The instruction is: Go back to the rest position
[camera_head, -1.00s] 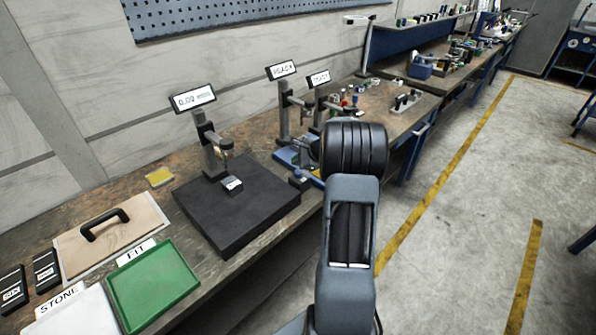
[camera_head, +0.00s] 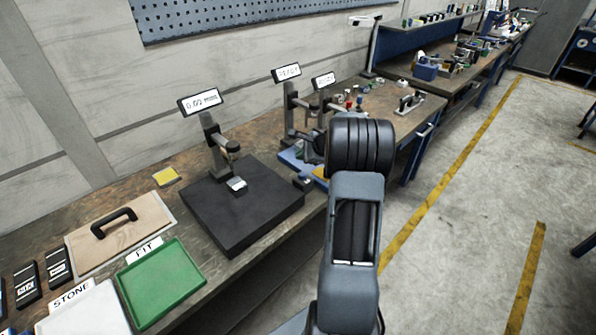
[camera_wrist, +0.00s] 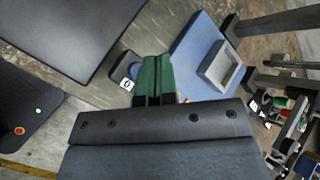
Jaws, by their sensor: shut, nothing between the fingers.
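My gripper shows in the wrist view as two green fingers (camera_wrist: 153,75) pressed together with nothing between them. It is above the bench, between the black plate (camera_wrist: 75,30) and the blue base (camera_wrist: 195,60) with a grey tray. A small dark block with a white label (camera_wrist: 127,84) is just left of the fingertips. In the head view my arm rises in front of the bench edge and hides the gripper. The black plate (camera_head: 240,212) there carries a gauge stand reading about 0.02 mm (camera_head: 212,145) and a small metal block (camera_head: 237,184).
Two stands with READY displays (camera_head: 287,73) stand behind my arm. The floor (camera_head: 460,250) on the right is clear.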

